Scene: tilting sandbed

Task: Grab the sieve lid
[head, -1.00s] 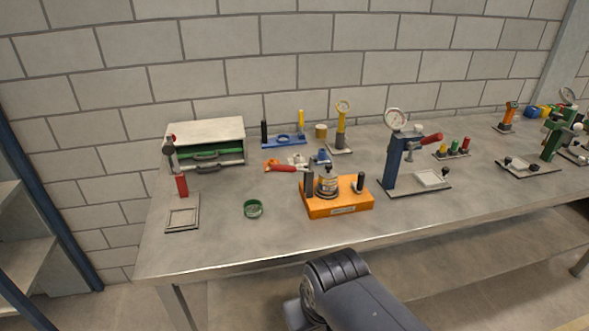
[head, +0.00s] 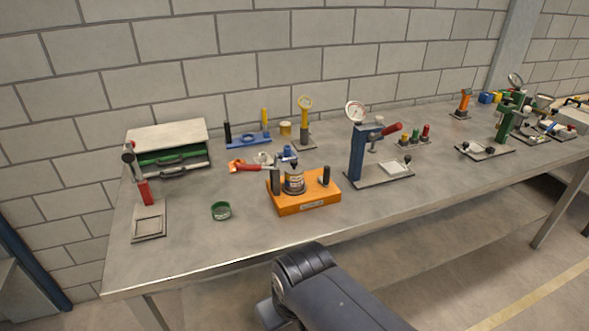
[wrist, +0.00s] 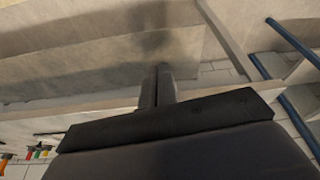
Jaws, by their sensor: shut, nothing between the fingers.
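In the head view only my arm shows, in front of the table; the fingertips are hidden there. My gripper is apart from the green piece.
The table (head: 190,252) has free room around the green piece. A red-handled stand (head: 145,193) is on the left, a drawer box (head: 167,146) behind. A blue press (head: 358,152) with a gauge stands right of the orange block.

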